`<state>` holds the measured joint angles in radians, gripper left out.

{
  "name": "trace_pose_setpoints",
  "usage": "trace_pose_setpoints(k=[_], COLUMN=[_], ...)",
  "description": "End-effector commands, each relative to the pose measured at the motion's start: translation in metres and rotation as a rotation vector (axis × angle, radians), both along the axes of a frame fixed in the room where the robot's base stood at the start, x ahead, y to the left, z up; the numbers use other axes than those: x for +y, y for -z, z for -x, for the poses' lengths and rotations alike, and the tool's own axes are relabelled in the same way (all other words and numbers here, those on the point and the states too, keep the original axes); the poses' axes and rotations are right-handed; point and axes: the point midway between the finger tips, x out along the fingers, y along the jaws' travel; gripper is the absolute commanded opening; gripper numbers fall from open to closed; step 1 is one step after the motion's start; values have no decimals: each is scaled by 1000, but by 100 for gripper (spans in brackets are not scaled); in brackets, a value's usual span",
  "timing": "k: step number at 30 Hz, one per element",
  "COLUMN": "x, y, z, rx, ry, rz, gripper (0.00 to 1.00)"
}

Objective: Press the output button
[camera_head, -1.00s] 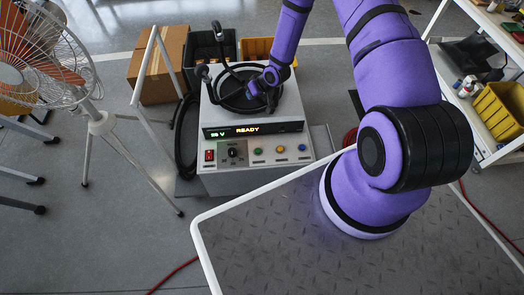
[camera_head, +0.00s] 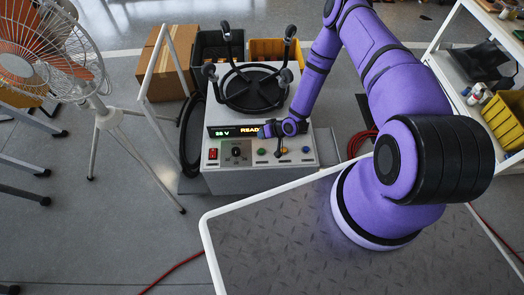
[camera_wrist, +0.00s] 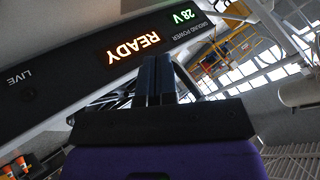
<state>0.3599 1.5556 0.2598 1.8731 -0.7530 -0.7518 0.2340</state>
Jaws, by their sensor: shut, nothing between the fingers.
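The ground power unit is a white box (camera_head: 235,181) with a dark display (camera_head: 222,133) reading 28 V and READY. Its sloped front panel has a red switch (camera_head: 212,154), a knob (camera_head: 235,152), a green button (camera_head: 262,151), an orange-yellow button (camera_head: 285,149) and a blue button (camera_head: 306,149). The button labels are too small to read. In the wrist view, the shut fingers (camera_wrist: 155,76) are near the display (camera_wrist: 125,45), which also shows LIVE; no buttons show.
A black ring with upright padded arms (camera_head: 252,90) stands on the unit's top. A fan (camera_head: 100,115) and a white rail (camera_head: 150,105) stand at left. A cardboard box (camera_head: 165,65) is behind. A shelf cart (camera_head: 455,75) is at right.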

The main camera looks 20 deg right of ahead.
Motion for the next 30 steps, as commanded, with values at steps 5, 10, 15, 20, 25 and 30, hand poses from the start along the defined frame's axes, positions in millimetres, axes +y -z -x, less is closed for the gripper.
trace_pose_setpoints(k=[5, 10, 15, 20, 25, 30], x=[0, 0, 0, 0, 0, 0], y=[1, 11, 30, 51, 70, 83], z=[0, 0, 1, 0, 1, 0], rx=[1, 1, 3, 1, 1, 1], ry=[0, 1, 1, 0, 1, 0], rz=[1, 1, 0, 1, 1, 1], gripper=[0, 0, 0, 0, 0, 0])
